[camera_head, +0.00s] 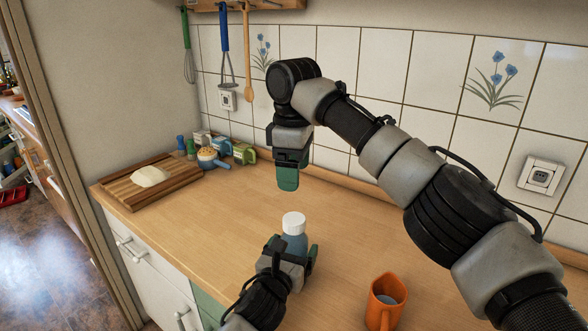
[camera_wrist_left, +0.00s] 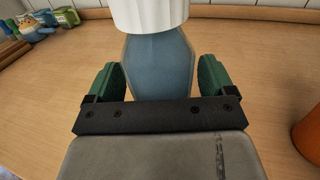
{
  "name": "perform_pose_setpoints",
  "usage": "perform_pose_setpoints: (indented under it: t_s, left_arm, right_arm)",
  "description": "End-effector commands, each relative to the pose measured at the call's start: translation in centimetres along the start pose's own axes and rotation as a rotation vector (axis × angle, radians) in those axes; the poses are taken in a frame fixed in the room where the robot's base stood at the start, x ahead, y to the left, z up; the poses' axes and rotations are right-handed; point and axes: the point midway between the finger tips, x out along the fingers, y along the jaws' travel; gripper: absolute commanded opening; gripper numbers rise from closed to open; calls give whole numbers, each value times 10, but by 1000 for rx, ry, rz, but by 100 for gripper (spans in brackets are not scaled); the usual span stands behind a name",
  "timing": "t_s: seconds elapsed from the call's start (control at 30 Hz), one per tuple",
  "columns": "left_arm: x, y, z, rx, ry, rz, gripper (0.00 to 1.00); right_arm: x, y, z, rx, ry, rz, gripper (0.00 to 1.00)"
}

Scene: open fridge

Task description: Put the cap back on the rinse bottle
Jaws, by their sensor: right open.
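The rinse bottle (camera_head: 295,243) is blue and stands upright near the middle of the counter. A white cap (camera_head: 293,222) sits on its top; whether it is fully screwed down cannot be told. My left gripper (camera_head: 290,254) is shut around the bottle's body; in the left wrist view its green fingers (camera_wrist_left: 161,80) press against both sides of the bottle (camera_wrist_left: 160,68), with the cap (camera_wrist_left: 150,14) above. My right gripper (camera_head: 288,178) points down above and slightly behind the cap, clear of it. It is open and holds nothing visible.
An orange mug (camera_head: 384,302) stands to the right front. A cutting board (camera_head: 128,190) with dough lies at the left, with several small containers (camera_head: 214,152) beside it at the wall. The counter between bottle and wall is clear.

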Motion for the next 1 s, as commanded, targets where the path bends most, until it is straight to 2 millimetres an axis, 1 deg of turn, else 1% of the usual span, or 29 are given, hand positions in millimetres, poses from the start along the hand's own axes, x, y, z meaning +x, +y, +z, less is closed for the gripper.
perform_pose_setpoints:
  t_s: [0.3,0.43,0.57,0.8,0.9,1.0]
  left_arm:
    - [0,0,0,0,0,0,92]
    - [-9,0,-1,1,0,-1,92]
    - [-30,0,-2,2,0,-1,92]
    - [-79,0,-2,2,1,-1,92]
    - [-93,0,-2,2,1,-1,92]
    - [-103,0,-1,0,1,0,92]
  right_arm:
    - [0,0,0,0,0,0,79]
    - [1,0,0,0,0,0,79]
    - [2,0,0,0,0,0,79]
    - [6,0,0,0,0,0,79]
    - [7,0,0,0,0,0,79]
    - [8,0,0,0,0,0,79]
